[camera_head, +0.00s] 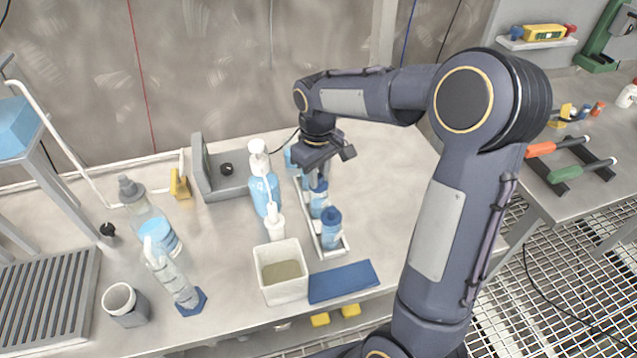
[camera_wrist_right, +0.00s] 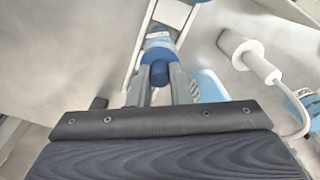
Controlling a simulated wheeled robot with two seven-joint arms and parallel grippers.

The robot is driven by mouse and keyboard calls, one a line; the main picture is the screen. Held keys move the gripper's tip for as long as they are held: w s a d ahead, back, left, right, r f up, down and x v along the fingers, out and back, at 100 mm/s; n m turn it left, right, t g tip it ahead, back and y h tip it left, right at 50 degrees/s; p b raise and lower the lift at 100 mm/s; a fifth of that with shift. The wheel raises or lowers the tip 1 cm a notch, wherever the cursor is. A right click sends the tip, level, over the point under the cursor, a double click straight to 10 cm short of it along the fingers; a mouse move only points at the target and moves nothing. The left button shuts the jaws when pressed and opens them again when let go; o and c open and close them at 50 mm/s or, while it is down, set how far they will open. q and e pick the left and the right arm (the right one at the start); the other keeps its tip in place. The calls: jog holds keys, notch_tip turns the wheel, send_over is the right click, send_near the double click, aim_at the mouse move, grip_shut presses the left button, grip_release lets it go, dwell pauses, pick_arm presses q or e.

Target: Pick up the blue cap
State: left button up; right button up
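Small blue-capped bottles stand in a white rack (camera_head: 333,253) on the steel bench. The front bottle (camera_head: 331,228) is clear of my gripper. My right gripper (camera_head: 319,180) points down over the middle bottle (camera_head: 318,205). In the right wrist view, a blue cap (camera_wrist_right: 159,73) lies between the two fingers of my right gripper (camera_wrist_right: 160,80). The fingers flank it closely; I cannot tell whether they press on it. Another bottle (camera_head: 294,157) is partly hidden behind the gripper. My left gripper is not in view.
A white tub (camera_head: 281,286) and a blue pad (camera_head: 343,282) lie in front. A grey device (camera_head: 225,178) stands left. The bench right of the rack is clear.

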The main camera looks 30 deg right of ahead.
grip_shut()
jog(key=shift+r, duration=0.1)
jog(key=shift+r, duration=0.55)
jog(key=s+a+r+b, duration=0.1)
jog(key=s+a+r, duration=0.5)
jog(key=s+r, duration=0.5)
jog(key=shift+s+a+r, duration=0.2)
jog(key=shift+s+r, duration=0.15)
jog(key=shift+s, duration=0.45)
jog(key=shift+a, duration=0.1)
